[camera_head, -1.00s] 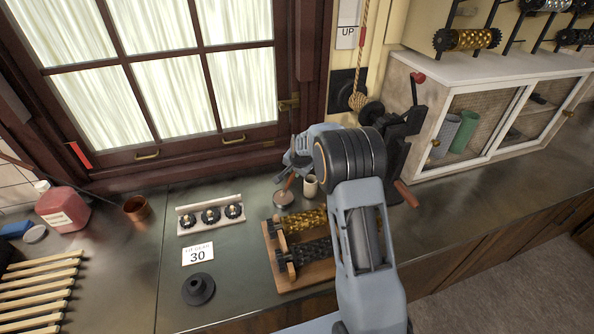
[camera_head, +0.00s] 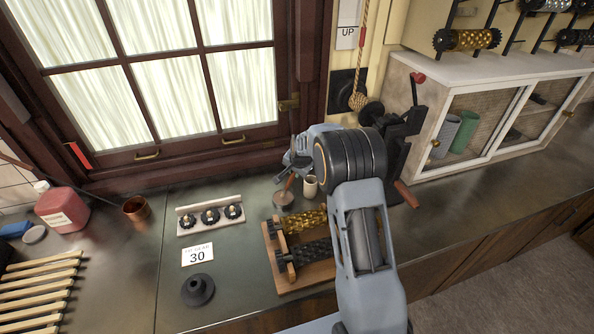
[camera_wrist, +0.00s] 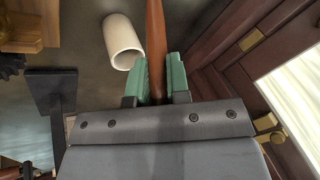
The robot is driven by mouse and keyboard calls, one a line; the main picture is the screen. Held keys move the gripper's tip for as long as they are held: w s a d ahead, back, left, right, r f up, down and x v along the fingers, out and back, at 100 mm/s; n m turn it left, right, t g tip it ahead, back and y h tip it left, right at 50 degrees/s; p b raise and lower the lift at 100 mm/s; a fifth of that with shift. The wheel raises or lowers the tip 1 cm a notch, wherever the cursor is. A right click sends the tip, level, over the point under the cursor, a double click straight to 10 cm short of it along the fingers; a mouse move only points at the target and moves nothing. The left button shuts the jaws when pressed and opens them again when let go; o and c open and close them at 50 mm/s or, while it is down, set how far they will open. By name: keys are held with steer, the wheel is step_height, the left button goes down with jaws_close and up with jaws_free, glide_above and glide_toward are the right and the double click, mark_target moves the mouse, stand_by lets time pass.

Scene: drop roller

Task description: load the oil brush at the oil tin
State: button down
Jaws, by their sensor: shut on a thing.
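My gripper (camera_wrist: 160,82) is shut on the oil brush, whose reddish-brown wooden handle (camera_wrist: 155,28) runs between its green pads in the wrist view. In the head view my gripper (camera_head: 295,168) is over the back of the bench, and the brush handle (camera_head: 288,184) slants down from it. The handle's lower end meets a low round metal tin (camera_head: 283,199), apparently the oil tin. The bristles are hidden, so I cannot tell how deep they sit. A small cream cup (camera_head: 310,186) stands just right of the tin; it also shows beside the handle in the wrist view (camera_wrist: 121,40).
A wooden stand with a gold roller and a dark roller (camera_head: 304,253) lies in front of the tin. A rack of small gears (camera_head: 211,216) is to the left. A black press (camera_head: 400,140) stands close on the right. The window frame (camera_head: 190,150) is behind.

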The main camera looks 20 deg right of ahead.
step_height(320, 180, up, 2)
steer(key=shift+r+p, duration=0.25)
steer(key=shift+p, duration=0.35)
steer(key=shift+r, duration=2.2)
